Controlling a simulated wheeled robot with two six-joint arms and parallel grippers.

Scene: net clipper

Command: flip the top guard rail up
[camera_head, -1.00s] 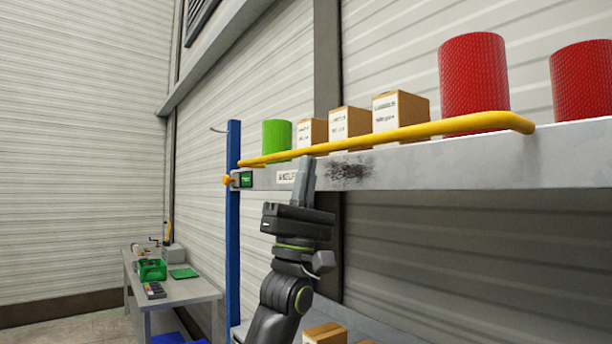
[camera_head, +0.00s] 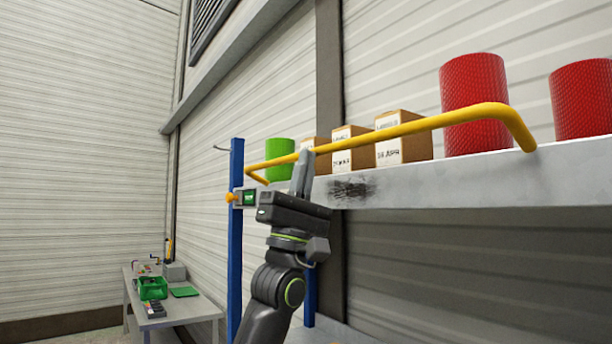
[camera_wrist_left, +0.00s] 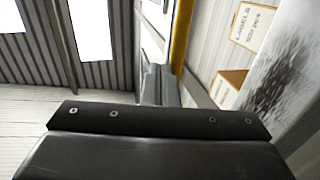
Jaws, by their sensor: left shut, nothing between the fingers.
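The yellow guard rail (camera_head: 395,131) runs along the front of the top shelf (camera_head: 455,182) in the head view. It stands raised above the shelf's front edge, crossing in front of the boxes and the near red roll. My left gripper (camera_head: 303,160) is shut and empty, pointing up, with its fingertips at the rail's underside near its left part. Whether they touch cannot be told for sure. In the left wrist view the rail (camera_wrist_left: 181,35) rises right beside the shut fingers (camera_wrist_left: 158,88). My right gripper is not in view.
On the shelf stand a green roll (camera_head: 280,158), several boxes (camera_head: 403,140) and red rolls (camera_head: 474,88). A blue post (camera_head: 236,240) holds an orange knob (camera_head: 231,197) and a green display (camera_head: 249,198). A workbench (camera_head: 190,308) with a green bin stands at the lower left.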

